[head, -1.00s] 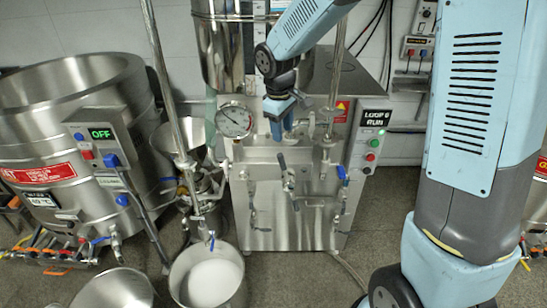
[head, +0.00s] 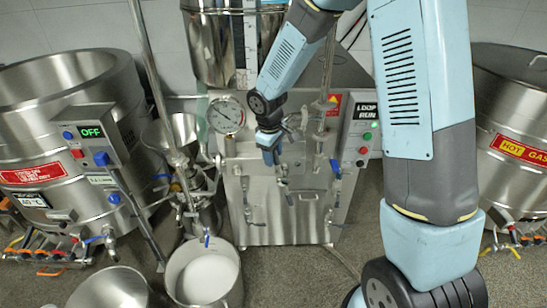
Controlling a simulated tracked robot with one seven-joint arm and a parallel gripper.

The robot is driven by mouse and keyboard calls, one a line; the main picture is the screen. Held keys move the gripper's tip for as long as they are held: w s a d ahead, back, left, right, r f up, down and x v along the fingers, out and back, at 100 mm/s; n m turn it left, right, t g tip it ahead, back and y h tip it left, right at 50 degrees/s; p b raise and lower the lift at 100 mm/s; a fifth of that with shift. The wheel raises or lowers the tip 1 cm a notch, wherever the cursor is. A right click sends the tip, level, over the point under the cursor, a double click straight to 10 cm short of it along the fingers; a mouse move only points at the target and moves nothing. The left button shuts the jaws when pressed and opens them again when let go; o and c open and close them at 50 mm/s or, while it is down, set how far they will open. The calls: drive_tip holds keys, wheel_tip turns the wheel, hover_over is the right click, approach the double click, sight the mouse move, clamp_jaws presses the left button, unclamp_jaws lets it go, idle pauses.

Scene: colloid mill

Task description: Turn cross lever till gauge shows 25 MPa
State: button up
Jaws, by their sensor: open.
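The round white-faced pressure gauge (head: 226,116) is on the left of the steel mill. Its dial is too small to read a value. My gripper (head: 271,158) points down in front of the mill, right of and below the gauge. It is open, and I see nothing between its fingers. A dark-handled lever (head: 283,178) on the mill front, which may be the cross lever, shows just below and right of the gripper. Whether they touch cannot be told. The arm and gripper hide part of the mill front behind them.
A blue-handled valve (head: 335,168) is to the right on the mill. A pot with white liquid (head: 206,275) is on the floor in front. Large steel kettles stand left (head: 70,115) and right (head: 507,130).

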drive_tip(key=shift+w+d+f, duration=0.1)
drive_tip(key=shift+f, duration=0.75)
clamp_jaws()
